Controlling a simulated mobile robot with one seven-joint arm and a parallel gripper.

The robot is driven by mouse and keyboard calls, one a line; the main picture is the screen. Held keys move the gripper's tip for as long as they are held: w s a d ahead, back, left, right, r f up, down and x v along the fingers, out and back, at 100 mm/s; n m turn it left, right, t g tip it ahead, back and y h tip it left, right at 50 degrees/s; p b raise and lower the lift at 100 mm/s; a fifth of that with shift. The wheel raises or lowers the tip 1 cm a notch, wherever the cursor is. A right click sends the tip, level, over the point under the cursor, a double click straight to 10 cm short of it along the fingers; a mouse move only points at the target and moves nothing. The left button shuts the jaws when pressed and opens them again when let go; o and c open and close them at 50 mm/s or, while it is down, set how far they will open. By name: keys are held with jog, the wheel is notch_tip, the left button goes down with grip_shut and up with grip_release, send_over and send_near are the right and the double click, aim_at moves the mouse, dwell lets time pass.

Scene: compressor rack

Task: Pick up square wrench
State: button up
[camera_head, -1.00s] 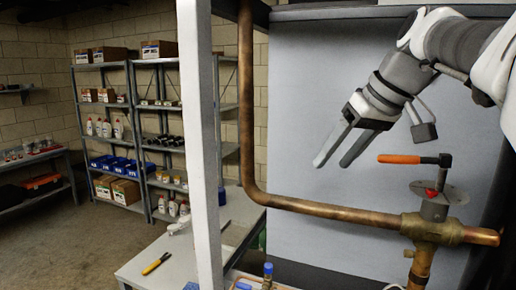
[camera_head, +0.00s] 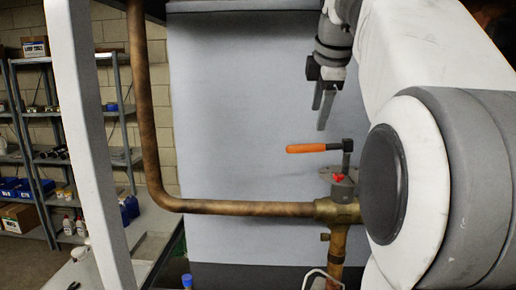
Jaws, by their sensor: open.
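The square wrench (camera_head: 306,148) has an orange handle and a dark grey head. It lies level, with its head on the stem of a brass valve (camera_head: 338,212). A small red part shows just below the head. My gripper (camera_head: 322,108) is open and empty, with its two grey fingers pointing down. In the picture it is above the wrench, apart from it, over the part between handle and head. How far in front or behind it is, I cannot tell.
A copper pipe (camera_head: 150,130) runs down and then right into the valve. A white post (camera_head: 90,150) stands at the left. A large grey panel (camera_head: 235,100) is behind the wrench. Shelves with boxes (camera_head: 36,47) and bottles stand at the far left. My arm covers the right side.

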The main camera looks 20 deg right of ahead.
aim_at(311, 145)
jog(key=x, duration=1.1)
jog(key=shift+w+d+f, duration=0.1)
jog(key=shift+w+d, duration=0.05)
jog(key=shift+d, duration=0.1)
grip_shut()
